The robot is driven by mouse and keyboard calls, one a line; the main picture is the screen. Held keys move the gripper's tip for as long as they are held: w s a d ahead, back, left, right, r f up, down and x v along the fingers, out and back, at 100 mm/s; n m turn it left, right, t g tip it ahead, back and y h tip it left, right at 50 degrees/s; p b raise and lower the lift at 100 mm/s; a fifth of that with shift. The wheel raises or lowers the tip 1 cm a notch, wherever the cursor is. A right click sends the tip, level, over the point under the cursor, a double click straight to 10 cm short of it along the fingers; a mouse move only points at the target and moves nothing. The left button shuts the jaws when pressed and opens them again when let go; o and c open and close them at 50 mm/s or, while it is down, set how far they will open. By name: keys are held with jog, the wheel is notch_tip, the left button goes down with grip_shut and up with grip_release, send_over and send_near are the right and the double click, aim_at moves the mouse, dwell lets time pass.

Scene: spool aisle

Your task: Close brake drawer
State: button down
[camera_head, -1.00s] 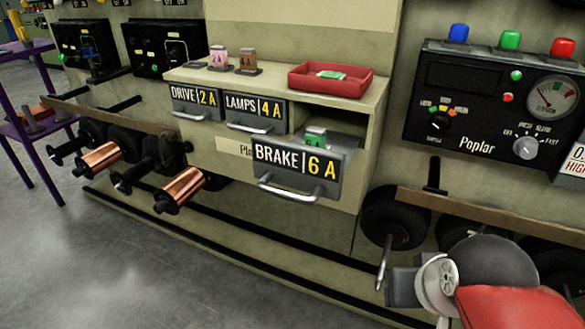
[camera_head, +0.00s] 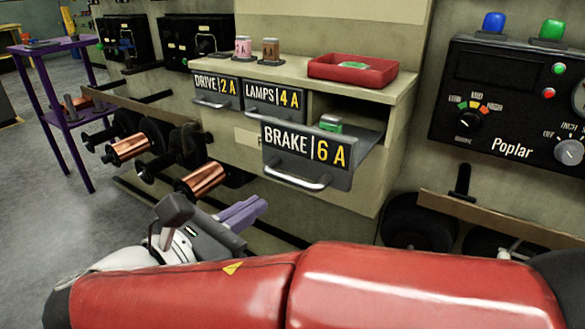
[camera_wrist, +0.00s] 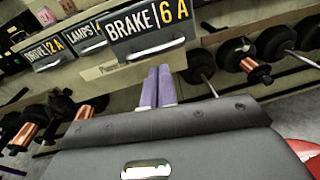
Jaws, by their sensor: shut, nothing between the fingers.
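The brake drawer (camera_head: 310,160), labelled BRAKE 6 A, is pulled out from the cabinet. It has a silver bar handle (camera_head: 297,182) and a green-topped block (camera_head: 331,123) inside it. The drawer front also shows at the top of the wrist view (camera_wrist: 148,30). My gripper (camera_head: 243,213) has pale purple fingers, shut and empty. It is below and left of the drawer in the head view, apart from it. In the wrist view the fingers (camera_wrist: 158,86) point up toward the area just below the drawer front.
The drive drawer (camera_head: 216,90) and lamps drawer (camera_head: 273,97) are closed. A red tray (camera_head: 353,70) and two small blocks stand on the cabinet top. Copper spools (camera_head: 201,178) stick out at the left. A black control panel (camera_head: 510,100) is on the right.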

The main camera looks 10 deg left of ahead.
jog(key=s+a+r+n+t+y, duration=0.1)
jog(key=s+a+n, duration=0.1)
jog(key=a, duration=0.1)
jog(key=p, duration=0.1)
send_near(290, 154)
jog(key=x, duration=0.7)
jog(key=shift+f, duration=0.1)
jog(key=x, duration=1.7)
jog(key=shift+w+r+p, duration=0.25)
jog(key=shift+w+p, duration=0.1)
jog(key=shift+w+d+r, duration=0.1)
jog(key=shift+w+r, duration=0.05)
jog(key=shift+w, duration=0.05)
jog(key=shift+r, duration=0.1)
